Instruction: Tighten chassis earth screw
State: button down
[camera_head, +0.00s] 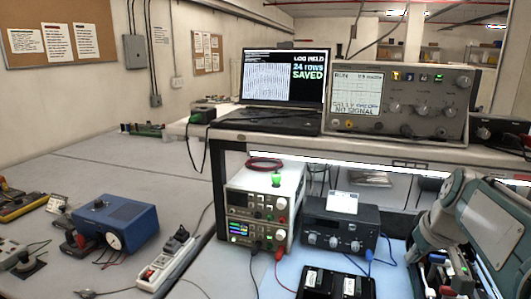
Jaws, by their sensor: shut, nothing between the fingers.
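I cannot make out the chassis earth screw in this view. A stack of bench instruments (262,207) stands under the shelf, with a small green piece (277,180) and a red coiled lead on top. A dark instrument (340,229) with knobs and a white card on top stands to its right. An oscilloscope (398,103) reading "NO SIGNAL" sits on the shelf. My arm (492,225) comes in at the right edge, but I cannot make out my gripper there.
A laptop (283,85) showing "24 rows SAVED" stands on the shelf. A blue box (115,220) with a dial and a power strip (168,262) lie on the left bench. Small coloured items (437,272) crowd beside my arm. The back-left bench top (110,165) is mostly clear.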

jog(key=w+d+f, duration=0.2)
jog(key=d, duration=0.7)
jog(key=w+d+f+n, duration=0.1)
jog(key=w+d+f, duration=0.2)
jog(key=d, duration=0.7)
jog(key=w+d+f, duration=0.2)
jog(key=d, duration=0.7)
notch_tip(320, 180, down, 7)
jog(key=shift+t+y, duration=0.3)
jog(key=shift+t, duration=0.1)
jog(key=shift+a, duration=0.25)
jog(key=shift+w, duration=0.15)
jog(key=shift+w+a, duration=0.1)
jog(key=shift+w, duration=0.1)
